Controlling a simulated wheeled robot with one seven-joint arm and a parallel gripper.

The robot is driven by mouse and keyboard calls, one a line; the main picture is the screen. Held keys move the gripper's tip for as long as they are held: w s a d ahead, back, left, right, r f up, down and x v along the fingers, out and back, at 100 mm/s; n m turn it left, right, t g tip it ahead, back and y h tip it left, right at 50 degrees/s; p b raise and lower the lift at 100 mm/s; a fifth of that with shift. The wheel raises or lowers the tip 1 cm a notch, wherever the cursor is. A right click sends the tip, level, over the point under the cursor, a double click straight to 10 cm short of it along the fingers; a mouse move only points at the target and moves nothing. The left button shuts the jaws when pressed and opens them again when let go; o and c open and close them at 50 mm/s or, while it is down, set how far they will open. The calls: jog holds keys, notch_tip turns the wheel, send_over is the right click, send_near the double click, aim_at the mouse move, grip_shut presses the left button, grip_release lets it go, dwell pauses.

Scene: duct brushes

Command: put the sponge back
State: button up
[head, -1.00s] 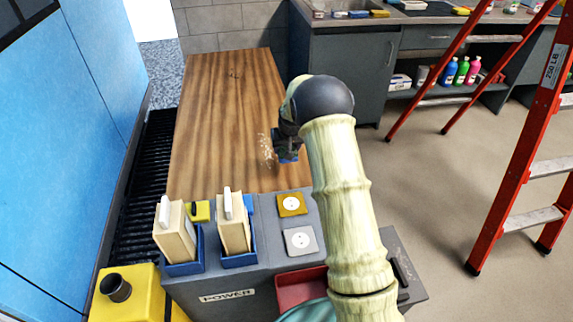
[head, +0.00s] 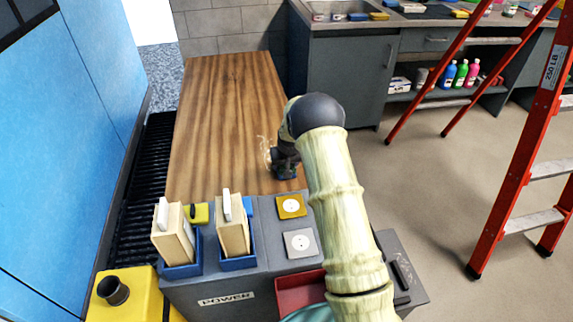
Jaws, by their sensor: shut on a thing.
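My gripper (head: 284,163) points down over the near right part of the wooden tabletop (head: 215,110). It is shut on the sponge (head: 286,177), of which only a small dark bluish piece shows beneath the jaws. The rest of the sponge is hidden by the gripper and wrist. The sponge is at or close to the wood; I cannot tell whether it touches. Pale speckled marks (head: 265,150) lie on the wood just left of the gripper.
A grey power unit (head: 275,268) with two blue holders (head: 238,262), sockets and a red tray (head: 297,291) stands in front. A yellow box (head: 125,300) is at lower left. A red ladder (head: 530,130) stands right. A sink counter (head: 345,25) is behind. The far tabletop is clear.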

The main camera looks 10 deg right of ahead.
jog(key=shift+d, duration=0.15)
jog(key=shift+f, duration=0.1)
jog(key=o, duration=1)
jog(key=p+v, duration=0.1)
jog(key=v, duration=1.1)
